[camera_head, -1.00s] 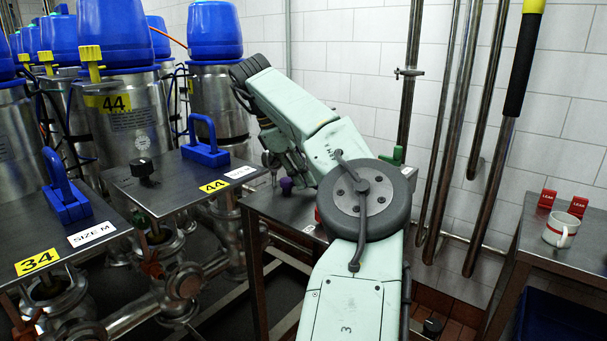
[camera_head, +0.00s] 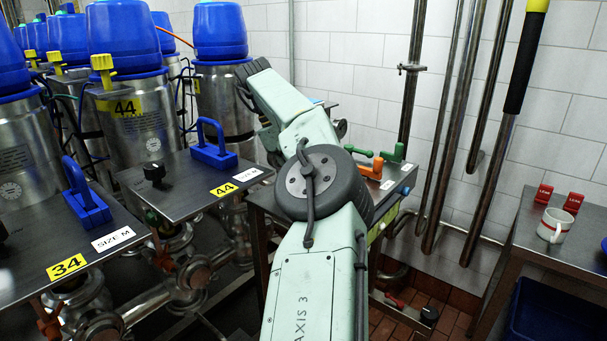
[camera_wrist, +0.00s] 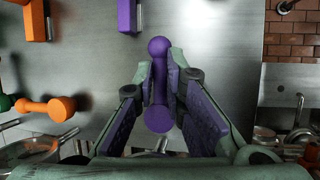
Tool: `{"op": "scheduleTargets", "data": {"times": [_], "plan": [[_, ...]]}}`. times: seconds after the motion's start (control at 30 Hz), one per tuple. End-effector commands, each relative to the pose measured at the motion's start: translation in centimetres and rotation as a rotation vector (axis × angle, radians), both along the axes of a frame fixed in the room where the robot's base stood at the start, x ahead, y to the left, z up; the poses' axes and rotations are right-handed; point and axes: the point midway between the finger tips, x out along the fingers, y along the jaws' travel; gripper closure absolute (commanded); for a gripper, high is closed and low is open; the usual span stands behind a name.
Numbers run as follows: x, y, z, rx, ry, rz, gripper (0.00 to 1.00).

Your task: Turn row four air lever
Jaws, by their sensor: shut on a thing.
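In the wrist view a purple lever (camera_wrist: 159,90) with round knobs at both ends stands out from a grey steel panel (camera_wrist: 225,50). My gripper (camera_wrist: 161,66) is shut on this lever, with one purple-padded finger on each side. In the head view my arm hides the gripper and the purple lever. An orange lever (camera_head: 372,167) and a green lever (camera_head: 397,154) show on the bench panel to the right of my arm. I cannot read which row the held lever belongs to.
In the wrist view another orange lever (camera_wrist: 48,108) lies left of my gripper, and a purple handle (camera_wrist: 127,15) is above. In the head view the side table (camera_head: 545,235) with a cup (camera_head: 554,225) stands right, and steel pipes (camera_head: 412,80) run up the wall.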

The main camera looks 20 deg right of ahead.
Motion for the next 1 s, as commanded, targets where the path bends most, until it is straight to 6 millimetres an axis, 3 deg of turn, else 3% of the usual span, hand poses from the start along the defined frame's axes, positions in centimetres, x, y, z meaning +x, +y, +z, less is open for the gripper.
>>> {"op": "scheduleTargets", "data": {"times": [0.33, 0.37, 0.47, 1.0], "plan": [[0.01, 0.11, -0.02, 0.002, 0.000, -0.001, 1.00], [0.01, 0.11, -0.02, 0.002, 0.000, -0.001, 0.88], [0.01, 0.11, -0.02, 0.002, 0.000, -0.001, 0.81], [0.06, -0.09, -0.33, 0.002, -0.001, 0.042, 0.80]]}}
